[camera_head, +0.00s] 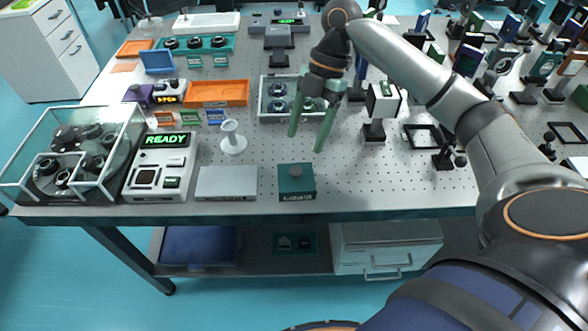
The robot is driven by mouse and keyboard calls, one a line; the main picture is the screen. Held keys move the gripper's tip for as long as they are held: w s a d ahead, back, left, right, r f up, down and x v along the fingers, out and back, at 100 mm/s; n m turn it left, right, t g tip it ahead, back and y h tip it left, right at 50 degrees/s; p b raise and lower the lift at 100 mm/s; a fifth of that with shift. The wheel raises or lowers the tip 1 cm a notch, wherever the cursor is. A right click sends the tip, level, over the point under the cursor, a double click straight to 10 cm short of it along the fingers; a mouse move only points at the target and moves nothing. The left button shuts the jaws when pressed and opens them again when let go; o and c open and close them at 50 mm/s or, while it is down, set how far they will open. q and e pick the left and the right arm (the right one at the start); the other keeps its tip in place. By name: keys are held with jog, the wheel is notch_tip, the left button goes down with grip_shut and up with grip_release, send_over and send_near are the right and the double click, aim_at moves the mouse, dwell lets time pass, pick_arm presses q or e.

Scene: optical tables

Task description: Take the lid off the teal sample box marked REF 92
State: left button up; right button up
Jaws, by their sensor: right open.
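A small teal box (297,187) stands near the front edge of the optical table, with its lid on. My right gripper (308,132) is open, with two green fingers pointing down. It appears above and behind the box in the picture, apart from it, with nothing between the fingers. My left gripper is not in view.
A flat grey plate (227,182) lies left of the box. A white stand (232,139) and a READY instrument (161,166) are further left. A tray of black round parts (264,106) sits behind my gripper. The perforated tabletop (370,190) is clear right of the box.

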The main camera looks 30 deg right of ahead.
aim_at(296, 170)
jog(key=x, duration=0.8)
jog(key=shift+w+d, duration=0.1)
jog(key=shift+d, duration=0.1)
grip_shut()
dwell(0.4)
